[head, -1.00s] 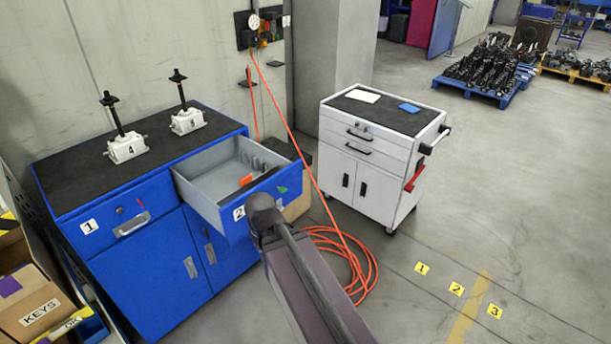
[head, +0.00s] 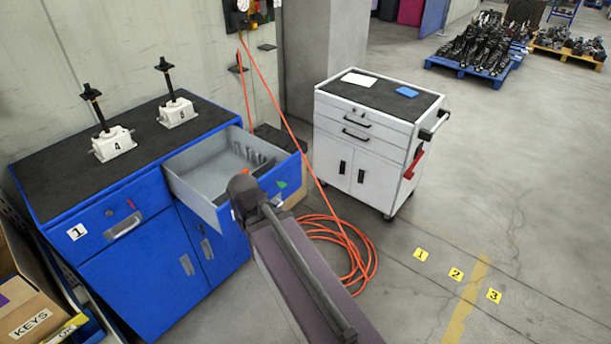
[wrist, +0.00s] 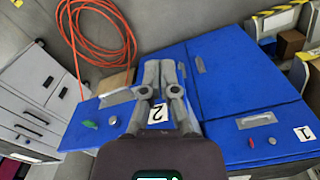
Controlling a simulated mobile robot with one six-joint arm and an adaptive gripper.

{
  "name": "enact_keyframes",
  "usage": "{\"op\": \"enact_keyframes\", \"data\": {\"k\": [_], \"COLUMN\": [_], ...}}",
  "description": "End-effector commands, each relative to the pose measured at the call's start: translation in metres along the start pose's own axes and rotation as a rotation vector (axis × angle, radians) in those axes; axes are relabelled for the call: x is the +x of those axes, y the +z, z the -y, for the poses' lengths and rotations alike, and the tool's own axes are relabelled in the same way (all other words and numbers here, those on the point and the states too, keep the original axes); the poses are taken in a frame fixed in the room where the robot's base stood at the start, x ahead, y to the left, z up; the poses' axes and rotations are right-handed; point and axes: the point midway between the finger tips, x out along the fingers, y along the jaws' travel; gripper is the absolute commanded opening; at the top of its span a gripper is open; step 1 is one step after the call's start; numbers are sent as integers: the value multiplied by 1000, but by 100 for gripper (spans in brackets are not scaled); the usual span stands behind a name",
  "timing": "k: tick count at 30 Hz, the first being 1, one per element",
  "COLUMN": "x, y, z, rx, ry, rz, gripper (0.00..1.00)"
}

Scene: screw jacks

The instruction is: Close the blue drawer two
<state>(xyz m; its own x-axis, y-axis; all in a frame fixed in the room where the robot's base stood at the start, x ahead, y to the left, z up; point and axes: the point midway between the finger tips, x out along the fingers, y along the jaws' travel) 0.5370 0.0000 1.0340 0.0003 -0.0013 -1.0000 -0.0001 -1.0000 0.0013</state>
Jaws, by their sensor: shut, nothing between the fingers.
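The blue drawer two (head: 289,183) stands pulled out of the blue cabinet (head: 150,283), with its grey inside showing. In the head view my arm covers part of its front, including the number label. In the wrist view the drawer front (wrist: 98,112) shows a handle, a green mark and the "2" label (wrist: 157,114). My gripper (wrist: 163,66) is shut and empty, in front of the drawer front beside the label. I cannot tell whether it touches. The fingers are hidden in the head view.
Drawer one (head: 108,228) is shut. Two screw jacks (head: 112,140) stand on the cabinet top. A white tool cart (head: 365,150) stands to the right. An orange hose (head: 338,240) lies coiled on the floor between them. Open floor lies at front right.

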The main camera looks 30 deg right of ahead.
Motion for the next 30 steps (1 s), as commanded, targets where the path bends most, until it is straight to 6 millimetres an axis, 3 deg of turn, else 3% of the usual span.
{"op": "enact_keyframes", "data": {"k": [8, 14, 22, 30], "x": [6, 27, 69, 100], "y": [-4, -18, -57, -100], "z": [-1, -6, -27, -66], "rx": [10, 48, 169, 321], "ry": [-19, -100, -313, -548], "rz": [-6, -32, -117, -243], "gripper": [0, 0, 0, 0]}}
